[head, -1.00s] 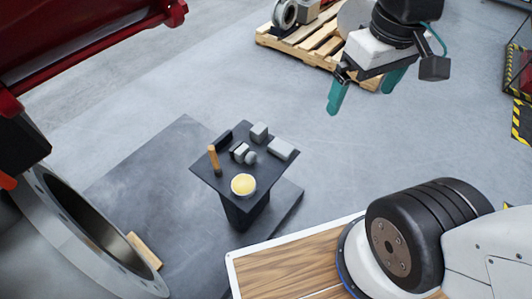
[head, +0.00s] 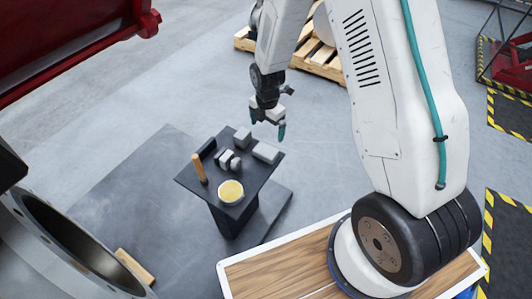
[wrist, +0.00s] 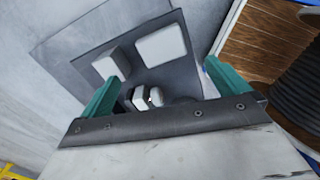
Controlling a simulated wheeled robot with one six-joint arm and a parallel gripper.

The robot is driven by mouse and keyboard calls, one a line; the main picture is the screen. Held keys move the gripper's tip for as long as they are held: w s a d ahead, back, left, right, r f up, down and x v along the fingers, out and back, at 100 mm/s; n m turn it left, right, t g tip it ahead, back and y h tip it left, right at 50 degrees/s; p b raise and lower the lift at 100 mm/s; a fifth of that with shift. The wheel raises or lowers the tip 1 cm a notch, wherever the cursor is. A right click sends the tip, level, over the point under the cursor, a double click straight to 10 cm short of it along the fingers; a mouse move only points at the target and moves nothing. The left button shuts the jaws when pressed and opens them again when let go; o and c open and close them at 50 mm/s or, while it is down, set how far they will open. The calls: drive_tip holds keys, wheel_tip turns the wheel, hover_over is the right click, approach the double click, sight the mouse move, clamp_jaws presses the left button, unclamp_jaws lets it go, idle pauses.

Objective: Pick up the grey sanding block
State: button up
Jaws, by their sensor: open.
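A flat, light grey block (head: 266,152), which looks like the sanding block, lies on the right part of a small dark stand top (head: 243,190). A grey cube-like block (head: 242,138) sits beside it, toward the back. In the wrist view, the flat block (wrist: 162,46) and the cube-like block (wrist: 110,62) lie beyond the fingertips. My gripper (head: 268,123), with teal fingers, is open and empty. It hangs above the back right side of the stand, apart from the blocks. It also shows in the wrist view (wrist: 158,78).
The stand also carries a wooden-handled tool (head: 199,168), a black block (head: 207,147), small grey rounded pieces (head: 229,159) and a round tin with yellow contents (head: 231,192). A large flanged pipe (head: 60,235) lies at left. A pallet (head: 315,58) is behind.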

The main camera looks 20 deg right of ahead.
sight(266, 150)
drive_tip(key=shift+n, duration=0.9)
drive_tip(key=f, duration=1.2)
drive_tip(key=shift+s+a+f, duration=0.2)
drive_tip(key=shift+a+f, duration=0.05)
drive_tip(key=shift+f, duration=0.05)
drive_tip(key=c, duration=1)
